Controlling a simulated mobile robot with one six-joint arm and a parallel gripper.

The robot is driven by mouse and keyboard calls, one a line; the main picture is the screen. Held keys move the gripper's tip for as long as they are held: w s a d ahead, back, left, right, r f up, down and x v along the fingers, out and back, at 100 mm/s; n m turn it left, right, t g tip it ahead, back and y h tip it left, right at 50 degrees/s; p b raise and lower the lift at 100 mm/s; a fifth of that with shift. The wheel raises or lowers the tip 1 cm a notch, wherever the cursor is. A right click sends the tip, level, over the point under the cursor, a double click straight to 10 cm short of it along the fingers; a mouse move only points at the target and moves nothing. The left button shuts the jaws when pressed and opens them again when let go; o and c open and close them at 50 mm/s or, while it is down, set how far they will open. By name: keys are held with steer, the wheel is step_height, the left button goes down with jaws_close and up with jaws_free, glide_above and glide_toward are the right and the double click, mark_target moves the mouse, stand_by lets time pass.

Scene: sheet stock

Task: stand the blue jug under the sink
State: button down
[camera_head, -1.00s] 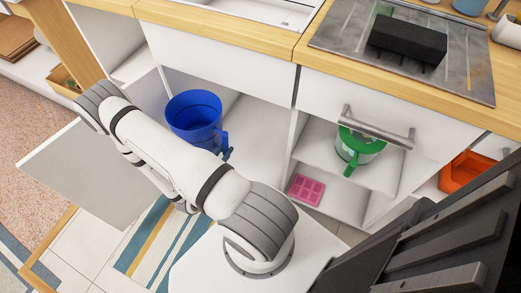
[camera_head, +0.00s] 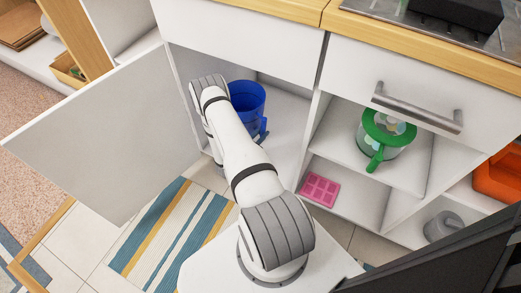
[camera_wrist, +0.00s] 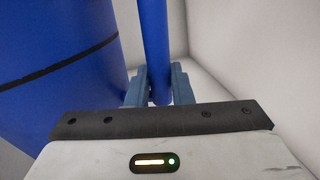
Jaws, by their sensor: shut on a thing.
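The blue jug (camera_head: 248,98) is upright inside the open cupboard below the counter, partly behind my arm in the head view. In the wrist view its round blue body (camera_wrist: 60,70) fills the left and its upright handle (camera_wrist: 154,50) comes down in the middle. My gripper (camera_wrist: 157,85) is shut on the handle, with one finger on each side. In the head view my arm hides most of my gripper. I cannot tell whether the jug's base touches the cupboard floor. The sink is out of view now.
The cupboard door (camera_head: 105,130) stands open on the left. Shelves on the right hold a green-lidded pot (camera_head: 385,135), a pink tray (camera_head: 320,189), a grey item (camera_head: 443,226) and an orange container (camera_head: 498,175). A striped rug (camera_head: 170,235) lies in front. The cupboard's right side looks clear.

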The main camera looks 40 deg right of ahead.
steer(key=d+f, duration=0.2)
steer(key=shift+w+f+b, duration=0.2)
steer(key=shift+f+b, duration=0.15)
step_height(320, 180, down, 6)
steer(key=shift+r+b, duration=0.2)
steer(key=shift+b, duration=1.05)
steer(key=shift+f+b, duration=0.9)
steer(key=shift+f, duration=1.05)
steer(key=shift+f, duration=0.25)
steer(key=c, duration=1.3)
jaws_free()
steer(key=shift+r, duration=0.1)
